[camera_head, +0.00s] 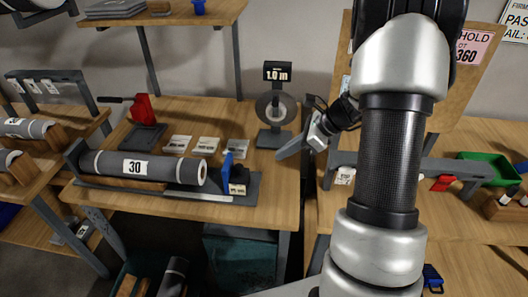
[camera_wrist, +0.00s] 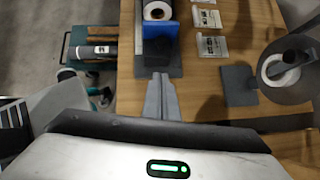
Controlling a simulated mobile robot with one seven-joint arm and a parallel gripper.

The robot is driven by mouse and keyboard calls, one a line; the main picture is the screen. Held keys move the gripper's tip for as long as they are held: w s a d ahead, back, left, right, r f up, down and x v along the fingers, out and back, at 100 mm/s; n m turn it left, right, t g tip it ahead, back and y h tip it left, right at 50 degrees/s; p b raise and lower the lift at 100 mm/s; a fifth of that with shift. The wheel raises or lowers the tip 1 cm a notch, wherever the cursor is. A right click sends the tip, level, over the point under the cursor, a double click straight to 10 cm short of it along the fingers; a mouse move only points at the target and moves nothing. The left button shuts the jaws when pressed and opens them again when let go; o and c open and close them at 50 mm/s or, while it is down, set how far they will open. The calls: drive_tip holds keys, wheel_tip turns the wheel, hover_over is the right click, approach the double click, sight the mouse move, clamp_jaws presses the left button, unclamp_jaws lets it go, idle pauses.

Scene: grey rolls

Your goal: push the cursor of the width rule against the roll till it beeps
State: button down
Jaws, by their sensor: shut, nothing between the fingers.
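The grey roll (camera_head: 130,166), labelled 30, lies along the width rule (camera_head: 190,194) on the wooden table. The blue cursor (camera_head: 226,172) stands upright on the rule, right of the roll's end, with a small gap showing between them. In the wrist view the cursor (camera_wrist: 160,52) is straight ahead of my fingertips, and the roll's pale core (camera_wrist: 157,11) shows beyond it. My gripper (camera_head: 284,152) is shut and empty, to the right of the cursor and apart from it. Its closed fingers (camera_wrist: 160,80) point at the cursor's near side.
A reel stand (camera_head: 275,108) with a "1.0 m" display stands behind, near my gripper. A green bin (camera_head: 488,168) is at the right. The tabletop between gripper and cursor looks clear.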

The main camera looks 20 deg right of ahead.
approach(237, 174)
drive_tip(key=d+f, duration=0.1)
drive_tip(key=d, duration=0.2)
drive_tip(key=a, duration=0.1)
drive_tip(key=w+a, duration=0.1)
drive_tip(key=a+f, duration=0.1)
drive_tip(key=a, duration=0.1)
drive_tip(key=shift+w+f, duration=0.1)
drive_tip(key=shift+w, duration=0.1)
drive_tip(key=w+a, duration=0.4)
drive_tip(key=a, duration=0.5)
drive_tip(key=shift+s, duration=0.1)
